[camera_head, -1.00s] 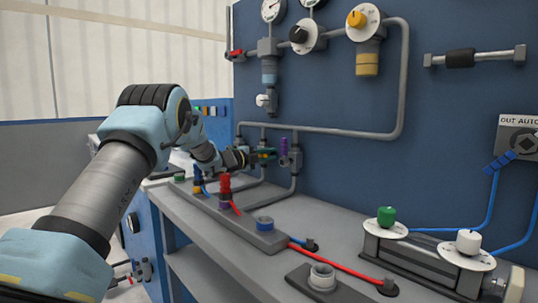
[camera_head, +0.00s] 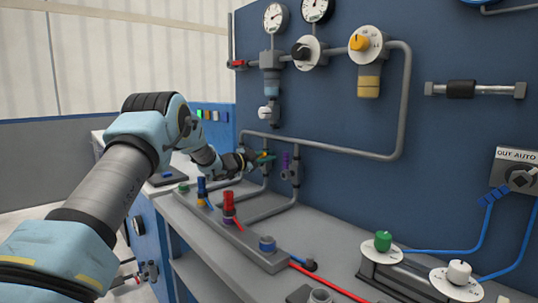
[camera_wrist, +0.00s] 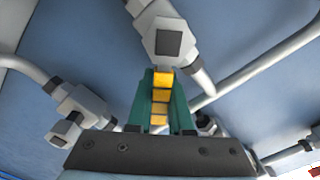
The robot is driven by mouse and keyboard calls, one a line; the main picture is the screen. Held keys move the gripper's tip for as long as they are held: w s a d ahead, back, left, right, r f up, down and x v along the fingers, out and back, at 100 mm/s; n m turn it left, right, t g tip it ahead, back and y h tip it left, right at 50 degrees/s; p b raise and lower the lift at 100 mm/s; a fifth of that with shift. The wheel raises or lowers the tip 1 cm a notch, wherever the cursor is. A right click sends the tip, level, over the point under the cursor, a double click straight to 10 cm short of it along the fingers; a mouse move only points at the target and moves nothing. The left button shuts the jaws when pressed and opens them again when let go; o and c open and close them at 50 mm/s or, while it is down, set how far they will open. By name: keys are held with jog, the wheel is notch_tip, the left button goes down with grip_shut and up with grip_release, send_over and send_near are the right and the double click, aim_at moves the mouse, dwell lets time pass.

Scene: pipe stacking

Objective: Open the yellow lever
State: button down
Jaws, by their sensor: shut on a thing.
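The yellow lever (camera_wrist: 161,100) shows in the wrist view as a segmented yellow strip between the green fingers of my gripper (camera_wrist: 161,90). Its far end lies close to a grey valve body with a dark square face (camera_wrist: 168,42). My gripper is shut on the lever. In the head view my gripper (camera_head: 264,158) is small, at the pipework low on the blue panel, just left of the purple lever (camera_head: 285,162). The fingers there hide most of the yellow lever, so its angle to the pipe is hard to tell.
A grey pipe (camera_head: 320,144) runs along the panel above the bench. Red (camera_head: 228,205) and blue (camera_head: 202,190) fittings stand on the bench block in front of my gripper. A red lever (camera_head: 237,64) and a yellow knob (camera_head: 359,42) sit higher.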

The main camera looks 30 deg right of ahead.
aim_at(260, 157)
jog(key=shift+w, duration=0.1)
dwell(0.4)
jog(key=c, duration=0.8)
grip_release()
jog(key=shift+a, duration=0.15)
jog(key=a, duration=0.2)
jog(key=s+a+b, duration=0.1)
jog(key=a, duration=0.4)
jog(key=shift+s+a, duration=0.1)
jog(key=shift+s, duration=0.15)
